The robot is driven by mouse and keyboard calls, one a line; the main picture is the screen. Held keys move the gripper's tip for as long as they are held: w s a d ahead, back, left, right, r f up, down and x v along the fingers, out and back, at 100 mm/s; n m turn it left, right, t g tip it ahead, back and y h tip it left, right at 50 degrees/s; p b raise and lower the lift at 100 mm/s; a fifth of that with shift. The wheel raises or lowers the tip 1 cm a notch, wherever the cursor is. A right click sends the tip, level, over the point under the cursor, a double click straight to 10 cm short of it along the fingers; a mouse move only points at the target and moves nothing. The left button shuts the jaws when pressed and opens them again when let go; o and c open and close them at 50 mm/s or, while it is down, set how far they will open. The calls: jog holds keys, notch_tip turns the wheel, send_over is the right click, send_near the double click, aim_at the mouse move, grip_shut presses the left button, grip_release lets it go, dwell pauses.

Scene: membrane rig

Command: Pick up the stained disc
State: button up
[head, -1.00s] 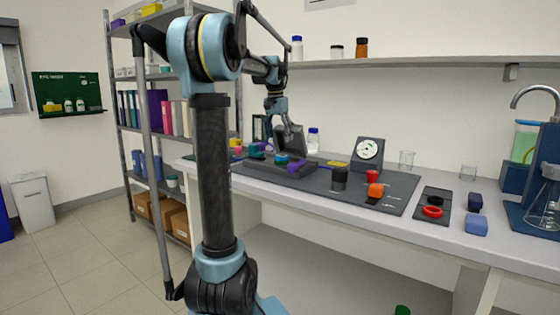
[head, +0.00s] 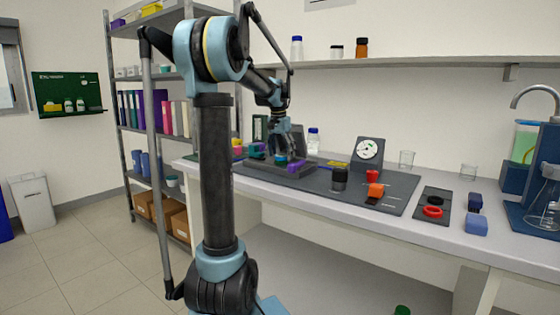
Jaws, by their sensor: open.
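My gripper (head: 287,150) is open, with its fingers pointing down over the dark block (head: 268,167) at the left end of the bench mat. A small teal-blue round piece (head: 281,160) sits on this block just below the fingers, and a purple piece (head: 293,167) is beside it at the right. I see nothing held between the fingers. I cannot make out which piece is the stained disc at this size; any stain is too small to tell.
A shelf (head: 430,62) runs above the bench.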

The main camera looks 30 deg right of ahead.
jog(key=c, duration=1.1)
jog(key=shift+r, duration=0.1)
